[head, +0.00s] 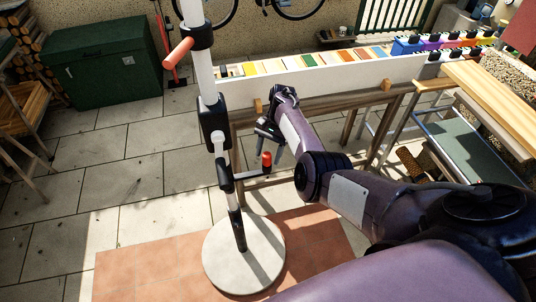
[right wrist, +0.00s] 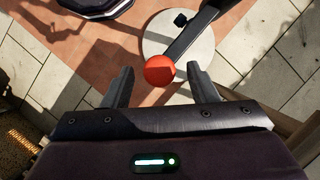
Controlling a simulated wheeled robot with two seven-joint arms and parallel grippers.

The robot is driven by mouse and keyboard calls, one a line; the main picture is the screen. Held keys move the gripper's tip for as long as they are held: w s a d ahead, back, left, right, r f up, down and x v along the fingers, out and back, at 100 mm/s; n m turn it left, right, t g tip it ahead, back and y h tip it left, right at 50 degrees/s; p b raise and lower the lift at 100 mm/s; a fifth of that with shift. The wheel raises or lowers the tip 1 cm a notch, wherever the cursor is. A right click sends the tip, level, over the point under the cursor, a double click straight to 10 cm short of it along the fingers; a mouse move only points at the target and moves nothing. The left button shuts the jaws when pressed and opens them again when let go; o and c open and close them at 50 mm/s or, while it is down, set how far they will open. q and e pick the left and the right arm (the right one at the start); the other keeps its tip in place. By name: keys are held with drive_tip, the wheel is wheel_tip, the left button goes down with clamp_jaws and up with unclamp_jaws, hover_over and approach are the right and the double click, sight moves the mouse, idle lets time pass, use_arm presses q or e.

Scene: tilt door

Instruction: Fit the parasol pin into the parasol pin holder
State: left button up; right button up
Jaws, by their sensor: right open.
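The red-orange knob, which looks like the top of the parasol pin (head: 267,160), stands upright at the end of a black side arm (head: 247,175) on the parasol post. In the right wrist view the red knob (right wrist: 159,70) shows as a round end, with a black bar behind it. I cannot tell which black part is the pin holder, nor whether the pin's shank sits in it. My right gripper (head: 265,150) is open and points down above the knob. In the right wrist view its fingers (right wrist: 159,88) lie on either side of the knob, with gaps. My left gripper is not in view.
The white parasol pole (head: 204,75) with an orange handle (head: 179,52) rises from a round pale base (head: 225,258) on reddish tiles. A wooden bench (head: 330,105) stands close behind the gripper. A green box (head: 105,60) is far left; the left paving is clear.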

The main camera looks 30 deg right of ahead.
drive_tip(key=b+v, duration=0.1)
drive_tip(key=v, duration=0.6)
idle(0.4)
